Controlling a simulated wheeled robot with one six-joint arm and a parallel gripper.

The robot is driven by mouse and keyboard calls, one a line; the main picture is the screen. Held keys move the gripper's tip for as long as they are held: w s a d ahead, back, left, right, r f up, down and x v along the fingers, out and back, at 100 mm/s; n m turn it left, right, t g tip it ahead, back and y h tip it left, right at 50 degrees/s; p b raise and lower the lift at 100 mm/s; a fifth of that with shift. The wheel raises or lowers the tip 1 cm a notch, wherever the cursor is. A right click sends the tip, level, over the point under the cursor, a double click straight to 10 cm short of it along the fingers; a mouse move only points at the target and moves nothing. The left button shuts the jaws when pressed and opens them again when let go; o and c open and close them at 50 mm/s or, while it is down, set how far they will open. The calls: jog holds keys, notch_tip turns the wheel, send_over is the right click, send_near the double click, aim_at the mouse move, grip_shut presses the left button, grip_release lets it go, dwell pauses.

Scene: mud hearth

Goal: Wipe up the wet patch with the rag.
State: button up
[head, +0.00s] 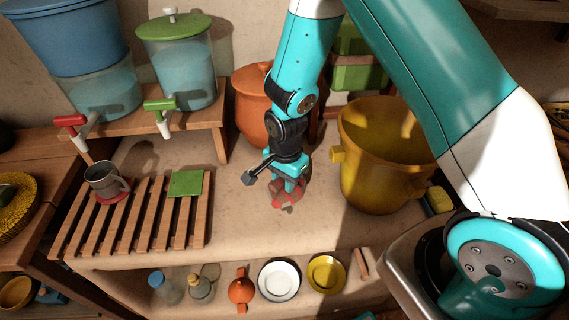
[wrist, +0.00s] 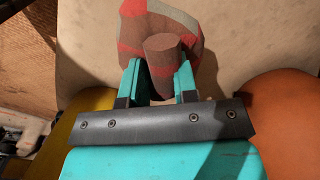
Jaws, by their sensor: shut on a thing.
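The rag (head: 288,197) is a bunched cloth in red, brown and grey on the pale mud counter. In the wrist view the rag (wrist: 162,52) has a brown fold standing up between the two teal fingers, and the rest spreads beyond them. My gripper (head: 287,182) points down and is shut on this fold; it also shows in the wrist view (wrist: 158,80). The rag looks low, at or close to the counter surface; I cannot tell whether it touches. I cannot make out the wet patch; the rag and gripper hide part of the counter.
A yellow bucket (head: 375,170) stands close right of my gripper, and an orange pot (head: 252,105) stands behind it. A slatted wooden rack (head: 135,228) with a grey mug (head: 106,182) and green cloth (head: 186,184) lies left. Counter between rack and gripper is clear. Dishes sit below the front edge.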

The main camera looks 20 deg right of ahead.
jog(key=shift+r+p, duration=1.1)
jog(key=shift+r, duration=0.6)
jog(key=shift+f+b, duration=0.4)
jog(key=shift+b, duration=0.75)
jog(key=shift+a+b, duration=0.1)
jog(key=shift+b, duration=0.95)
jog(key=shift+s+f, duration=0.1)
